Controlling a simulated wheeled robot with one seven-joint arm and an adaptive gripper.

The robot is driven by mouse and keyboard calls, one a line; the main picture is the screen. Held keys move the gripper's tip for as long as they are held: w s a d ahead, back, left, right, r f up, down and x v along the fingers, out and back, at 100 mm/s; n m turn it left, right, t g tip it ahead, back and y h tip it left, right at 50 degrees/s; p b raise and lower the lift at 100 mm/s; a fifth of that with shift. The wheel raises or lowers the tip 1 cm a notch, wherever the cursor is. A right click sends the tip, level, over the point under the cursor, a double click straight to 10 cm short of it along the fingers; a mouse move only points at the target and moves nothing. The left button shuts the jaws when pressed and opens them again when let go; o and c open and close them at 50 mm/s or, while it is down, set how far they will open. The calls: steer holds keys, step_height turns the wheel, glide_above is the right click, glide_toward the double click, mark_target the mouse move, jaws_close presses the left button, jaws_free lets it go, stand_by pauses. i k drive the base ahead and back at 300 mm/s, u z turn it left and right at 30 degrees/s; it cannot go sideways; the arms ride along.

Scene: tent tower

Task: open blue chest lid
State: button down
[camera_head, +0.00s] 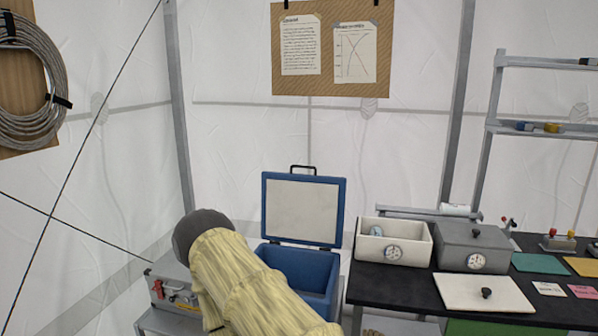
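The blue chest (315,271) stands left of the black table, and its inside shows in part. Its blue-framed lid (303,209) stands upright at the back, with a pale inner panel facing me and a black handle (303,169) on its top edge. My arm, in a pale yellow sleeve, reaches up in front of the chest and covers its left part. My gripper does not show, so I cannot see whether it touches anything.
The black table (400,286) at right holds a white box (394,245), a grey lidded box (475,248) and a loose white lid (483,293). A grey metal case (166,268) lies left of my arm. A shelf rack (545,129) stands at far right.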

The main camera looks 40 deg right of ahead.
mark_target(297, 208)
steer(key=z, duration=2)
steer(key=i, duration=1.45)
steer(key=u, duration=1.65)
